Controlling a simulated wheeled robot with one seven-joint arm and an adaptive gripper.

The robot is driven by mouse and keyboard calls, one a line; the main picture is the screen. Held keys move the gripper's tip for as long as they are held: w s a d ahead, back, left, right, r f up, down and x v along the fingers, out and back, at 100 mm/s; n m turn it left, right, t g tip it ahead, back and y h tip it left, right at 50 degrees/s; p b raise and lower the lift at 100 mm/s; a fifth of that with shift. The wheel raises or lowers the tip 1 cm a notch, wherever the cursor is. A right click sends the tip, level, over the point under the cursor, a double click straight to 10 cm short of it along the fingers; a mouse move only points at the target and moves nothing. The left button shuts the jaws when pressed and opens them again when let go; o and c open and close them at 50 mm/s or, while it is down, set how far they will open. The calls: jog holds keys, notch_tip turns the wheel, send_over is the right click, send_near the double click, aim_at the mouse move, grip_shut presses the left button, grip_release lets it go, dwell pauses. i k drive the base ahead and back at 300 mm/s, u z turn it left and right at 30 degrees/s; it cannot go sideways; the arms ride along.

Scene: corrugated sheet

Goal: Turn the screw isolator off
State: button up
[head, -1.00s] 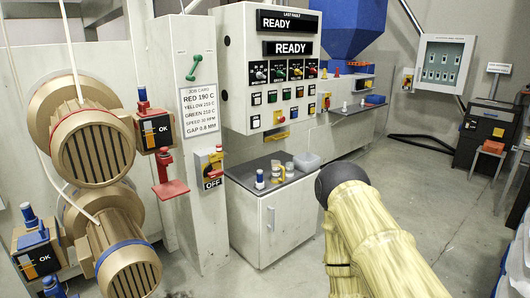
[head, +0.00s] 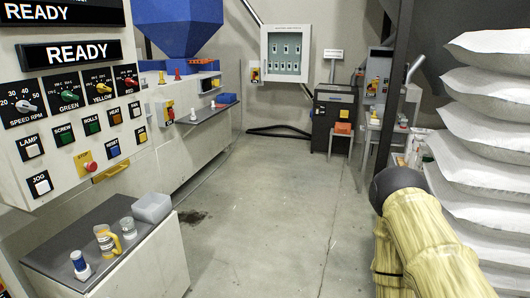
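A red and yellow switch (head: 167,112) sits on the side of the pale machine below the blue hopper. A second red and yellow switch (head: 254,72) is on the back wall beside a lockout cabinet (head: 286,55). Their labels are too small to read, so I cannot tell which is the screw isolator or how either handle is set. The control panel (head: 25,130) at left carries a green button marked SCREW (head: 63,133). My arm, in a yellowish sleeve with a dark round joint, shows at lower right; my gripper is out of view.
A grey-topped cabinet (head: 62,245) at lower left holds a blue-capped bottle (head: 80,266), a yellow-handled jug (head: 107,242) and a clear tub (head: 152,207). White sacks (head: 490,115) are stacked at right, close to my arm. A dark cabinet (head: 335,115) stands behind. The middle floor is clear.

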aim_at(171, 112)
jog(key=z, duration=0.35)
jog(key=i, duration=4.8)
jog(key=u, duration=1.25)
jog(key=i, duration=0.85)
jog(key=u, duration=1.6)
jog(key=i, duration=0.75)
jog(key=u, duration=0.45)
